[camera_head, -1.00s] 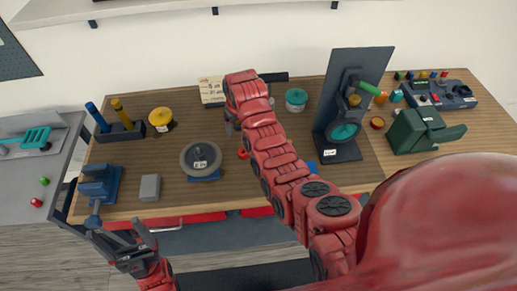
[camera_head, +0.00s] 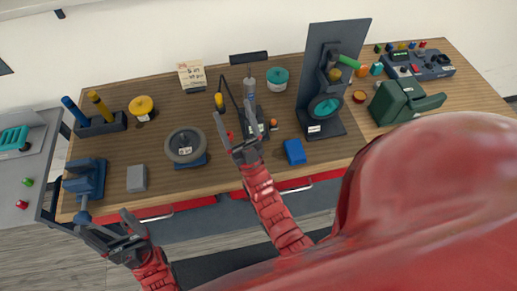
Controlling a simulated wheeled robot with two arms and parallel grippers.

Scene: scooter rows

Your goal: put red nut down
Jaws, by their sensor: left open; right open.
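A small red piece that looks like the red nut (camera_head: 230,135) shows on the wooden workbench (camera_head: 212,92), right by the fingers of my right gripper (camera_head: 234,122). The fingers partly hide it, and I cannot tell whether they touch it. My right gripper is open, over the middle of the bench. My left gripper (camera_head: 103,221) is open and empty at the bench's front left, near a blue vise (camera_head: 86,180). A different small red piece (camera_head: 22,204) lies on the grey side table (camera_head: 40,165).
A round dark plate device (camera_head: 185,144) and a grey block (camera_head: 137,178) stand left of my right gripper. A blue block (camera_head: 295,151) and a tall dark press stand (camera_head: 315,70) are to its right. A slim upright tool (camera_head: 249,88) stands behind it.

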